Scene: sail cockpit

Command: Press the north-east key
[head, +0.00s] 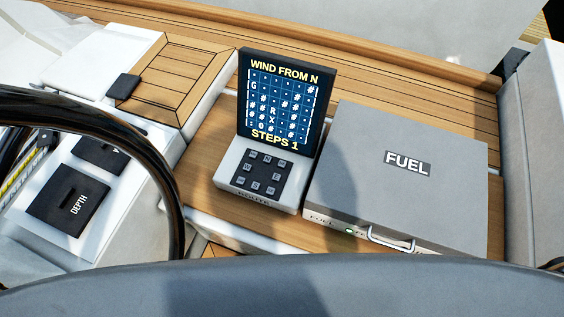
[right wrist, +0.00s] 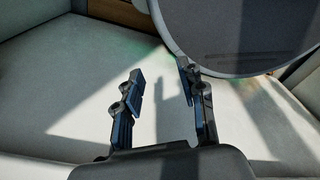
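The route keypad (head: 262,172) is a white box with a dark panel of small grey keys in a ring. Its key labels are too small to read surely. The key at the panel's upper right corner (head: 283,163) fits the north-east place. A dark screen (head: 285,100) stands upright behind the keys, reading "WIND FROM N" and "STEPS 1" around a grid with G, R and X marks. My right gripper (right wrist: 160,82) shows in the right wrist view, fingers apart with nothing between them, over a pale surface. No keypad shows there. My left gripper is in neither view.
A grey case marked FUEL (head: 395,175) stands close right of the keypad. A dark steering wheel rim (head: 150,150) curves at the left, before the DEPTH panel (head: 68,203). A wooden hatch (head: 172,88) lies behind left. Bare wooden planks (head: 205,155) flank the keypad's left.

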